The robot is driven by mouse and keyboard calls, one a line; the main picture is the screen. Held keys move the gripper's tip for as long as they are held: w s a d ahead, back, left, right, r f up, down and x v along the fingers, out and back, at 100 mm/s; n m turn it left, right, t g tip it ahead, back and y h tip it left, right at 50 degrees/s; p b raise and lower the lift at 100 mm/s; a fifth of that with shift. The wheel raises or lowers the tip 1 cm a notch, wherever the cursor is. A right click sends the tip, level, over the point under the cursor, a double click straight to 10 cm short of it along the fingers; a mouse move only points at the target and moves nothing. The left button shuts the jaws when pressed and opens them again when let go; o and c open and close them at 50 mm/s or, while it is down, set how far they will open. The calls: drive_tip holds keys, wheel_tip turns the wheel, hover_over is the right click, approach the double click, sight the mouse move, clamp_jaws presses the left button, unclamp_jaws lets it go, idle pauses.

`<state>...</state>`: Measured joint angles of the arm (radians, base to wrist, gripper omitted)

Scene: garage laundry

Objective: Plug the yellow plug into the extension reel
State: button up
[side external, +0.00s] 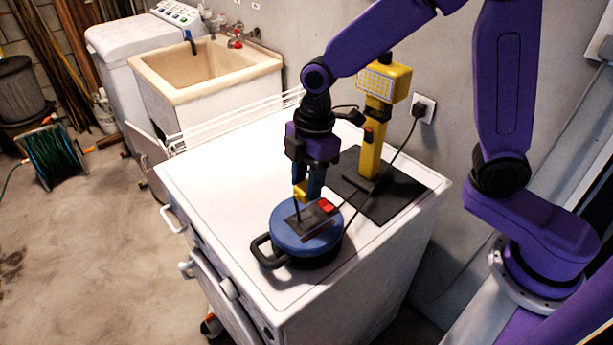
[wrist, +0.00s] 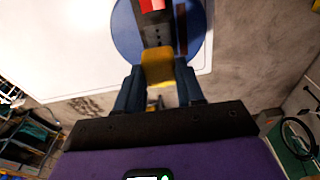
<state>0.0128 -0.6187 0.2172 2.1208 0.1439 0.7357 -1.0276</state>
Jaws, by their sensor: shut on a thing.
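The yellow plug (side external: 300,192) is between the blue fingers of my gripper (side external: 307,190), which is shut on it. In the wrist view the plug (wrist: 158,68) sits between the two fingertips (wrist: 159,80). The extension reel (side external: 290,240) is a blue disc with a black side handle, lying flat on the white appliance top. Its black socket panel (wrist: 157,34) with a red switch (side external: 326,205) is on its upper face. The plug is over the panel's near end; I cannot tell whether it touches. The plug's prongs are hidden.
A yellow work lamp (side external: 371,140) stands on a black mat (side external: 400,204) behind the reel. A dark cable runs from the wall socket (side external: 423,107) down past the reel's right side. The left of the white top (side external: 215,185) is clear; a drying rack stands behind it.

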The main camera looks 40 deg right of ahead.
hover_over(307, 219)
drive_tip(key=shift+f, duration=2.65)
drive_tip(key=shift+f, duration=0.65)
drive_tip(key=o, duration=1.1)
drive_tip(key=shift+c, duration=0.2)
wheel_tip(307, 219, up, 17)
drive_tip(key=d, duration=0.2)
drive_tip(key=shift+r, duration=0.2)
drive_tip(key=shift+s, duration=0.1)
drive_tip(key=s+d+f+m, duration=0.1)
drive_tip(key=s+d+f, duration=0.1)
drive_tip(key=s+d, duration=0.2)
drive_tip(key=s+d+f+m, duration=0.2)
drive_tip(key=s+d, duration=0.2)
drive_tip(key=s, duration=0.6)
drive_tip(key=s+d+f+m+h, duration=0.1)
drive_tip(key=s+d+f+m, duration=0.1)
drive_tip(key=s, duration=0.5)
drive_tip(key=shift+s+d+f, duration=0.35)
drive_tip(key=shift+d+f, duration=0.25)
drive_tip(key=shift+d, duration=0.4)
